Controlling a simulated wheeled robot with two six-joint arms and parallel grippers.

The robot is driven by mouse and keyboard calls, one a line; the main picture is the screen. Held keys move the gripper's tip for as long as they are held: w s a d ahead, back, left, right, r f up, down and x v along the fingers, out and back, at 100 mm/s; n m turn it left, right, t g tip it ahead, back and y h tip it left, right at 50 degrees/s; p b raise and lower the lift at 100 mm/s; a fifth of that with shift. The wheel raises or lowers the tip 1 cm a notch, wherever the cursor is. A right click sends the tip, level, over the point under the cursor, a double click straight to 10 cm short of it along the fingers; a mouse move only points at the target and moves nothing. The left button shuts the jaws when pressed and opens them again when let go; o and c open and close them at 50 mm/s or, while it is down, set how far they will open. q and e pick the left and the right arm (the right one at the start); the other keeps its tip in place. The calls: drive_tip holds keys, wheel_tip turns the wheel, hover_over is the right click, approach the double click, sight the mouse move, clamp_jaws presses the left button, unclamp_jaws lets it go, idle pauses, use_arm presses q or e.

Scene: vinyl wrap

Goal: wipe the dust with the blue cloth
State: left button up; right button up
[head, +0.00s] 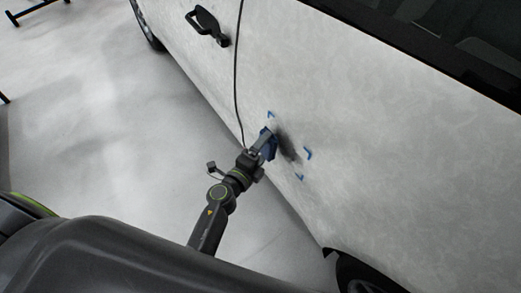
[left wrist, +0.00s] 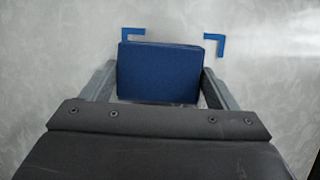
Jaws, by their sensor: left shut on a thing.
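The blue cloth (left wrist: 158,72) shows as a folded pad in the left wrist view. My left gripper (left wrist: 155,92) is shut on it, one finger at each side. In the head view, my left gripper (head: 261,147) holds the cloth (head: 268,145) at the white car door panel. Whether the cloth touches the panel, I cannot tell. The dust is a dark grey smudge (head: 288,148) on the panel, just right of the cloth. Blue corner marks (head: 308,153) surround this area; two corner marks (left wrist: 215,42) also show beyond the cloth in the left wrist view. My right gripper is not in view.
The car's panel (head: 400,150) fills the right side, with a black door handle (head: 207,25) above and a dark wheel (head: 365,275) low at the right. The grey floor (head: 90,120) to the left of the car is mostly open.

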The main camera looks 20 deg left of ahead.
use_arm(q)
drive_tip(key=shift+w+d, duration=0.55)
drive_tip(key=shift+w, duration=0.2)
idle(0.6)
